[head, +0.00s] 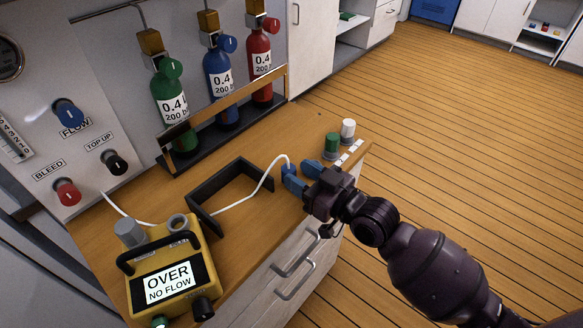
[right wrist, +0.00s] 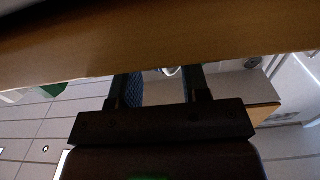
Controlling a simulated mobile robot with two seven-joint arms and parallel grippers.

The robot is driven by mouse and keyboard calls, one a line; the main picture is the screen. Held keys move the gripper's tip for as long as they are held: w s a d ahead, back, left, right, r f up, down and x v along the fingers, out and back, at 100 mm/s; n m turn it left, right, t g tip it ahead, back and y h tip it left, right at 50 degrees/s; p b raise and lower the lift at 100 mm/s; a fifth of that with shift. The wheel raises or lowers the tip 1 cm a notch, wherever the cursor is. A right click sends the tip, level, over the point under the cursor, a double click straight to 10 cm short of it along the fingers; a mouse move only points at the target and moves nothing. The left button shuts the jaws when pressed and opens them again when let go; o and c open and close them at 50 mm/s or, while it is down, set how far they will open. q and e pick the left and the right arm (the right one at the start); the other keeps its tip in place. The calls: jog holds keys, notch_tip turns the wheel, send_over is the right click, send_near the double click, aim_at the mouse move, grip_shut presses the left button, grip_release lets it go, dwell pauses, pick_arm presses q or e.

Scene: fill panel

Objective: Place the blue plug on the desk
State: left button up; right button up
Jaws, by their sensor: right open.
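In the right wrist view a blue, textured piece (right wrist: 135,89), probably the plug, shows between the fingers close to the left one. Whether the plug rests on the desk is unclear. My left gripper is out of view.
A black frame (head: 206,188) stands on the desk, with the hose crossing it. A yellow meter (head: 168,275) reads OVER, NO FLOW. A green cap (head: 332,146) and a white cap (head: 348,130) stand right of the gripper. Bottles stand behind a wooden rail (head: 225,112).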

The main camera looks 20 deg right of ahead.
jog(key=v, duration=0.8)
jog(key=shift+s+d+p, duration=0.15)
jog(key=shift+s+p, duration=0.1)
jog(key=shift+p, duration=0.1)
jog(key=s+d+f+m+g+h, duration=0.2)
jog(key=s+d+f+h, duration=0.2)
jog(key=s+f, duration=0.5)
jog(key=s+d+f+m+g+h, duration=0.3)
jog(key=s+d+f+h, duration=0.1)
jog(key=s+f, duration=0.5)
jog(key=shift+s+f+h, duration=0.4)
jog(key=shift+s+h, duration=0.4)
jog(key=shift+s, duration=0.2)
